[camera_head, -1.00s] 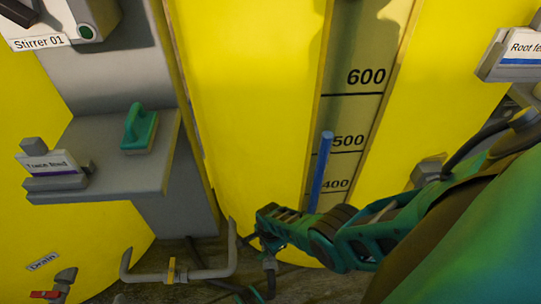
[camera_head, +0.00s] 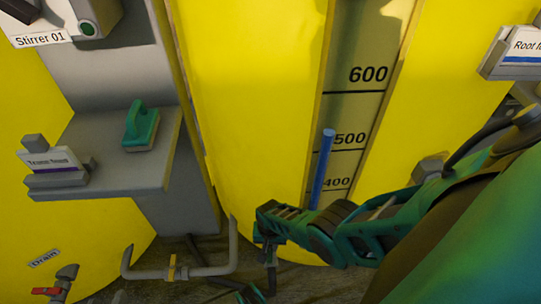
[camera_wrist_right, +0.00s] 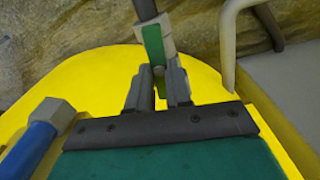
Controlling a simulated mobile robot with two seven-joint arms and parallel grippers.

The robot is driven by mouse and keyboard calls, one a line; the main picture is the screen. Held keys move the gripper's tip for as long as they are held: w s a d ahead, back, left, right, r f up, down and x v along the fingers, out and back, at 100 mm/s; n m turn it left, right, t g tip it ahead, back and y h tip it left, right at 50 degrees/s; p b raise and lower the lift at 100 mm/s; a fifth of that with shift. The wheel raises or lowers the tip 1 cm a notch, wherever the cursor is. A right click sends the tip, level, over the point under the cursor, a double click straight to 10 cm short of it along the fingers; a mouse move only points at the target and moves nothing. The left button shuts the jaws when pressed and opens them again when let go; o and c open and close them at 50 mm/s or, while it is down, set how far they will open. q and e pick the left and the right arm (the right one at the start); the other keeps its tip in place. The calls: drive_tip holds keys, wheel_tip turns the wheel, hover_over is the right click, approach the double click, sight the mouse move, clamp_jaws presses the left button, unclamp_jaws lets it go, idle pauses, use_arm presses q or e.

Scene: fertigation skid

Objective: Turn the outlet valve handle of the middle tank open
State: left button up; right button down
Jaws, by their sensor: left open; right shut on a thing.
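The middle yellow tank (camera_head: 255,110) fills the centre of the head view, with a level strip marked 400 to 600. My right gripper (camera_head: 268,248) hangs low at its front, pointing down. In the right wrist view, the right gripper (camera_wrist_right: 161,92) has its fingers close together around the end of a green-and-white valve handle (camera_wrist_right: 154,45), on a grey stem or pipe. The fingers hide the handle's end. In the head view the handle is mostly hidden by the gripper.
A blue rod (camera_head: 322,165) stands close by my right forearm. A grey bent pipe (camera_head: 205,270) is left of the gripper. A grey shelf (camera_head: 95,175) holds a teal-handled block (camera_head: 141,128). A red drain valve (camera_head: 58,285) is at lower left.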

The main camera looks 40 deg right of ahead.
drive_tip(key=shift+n, duration=1)
drive_tip(key=c, duration=1)
unclamp_jaws()
drive_tip(key=shift+c, duration=0.2)
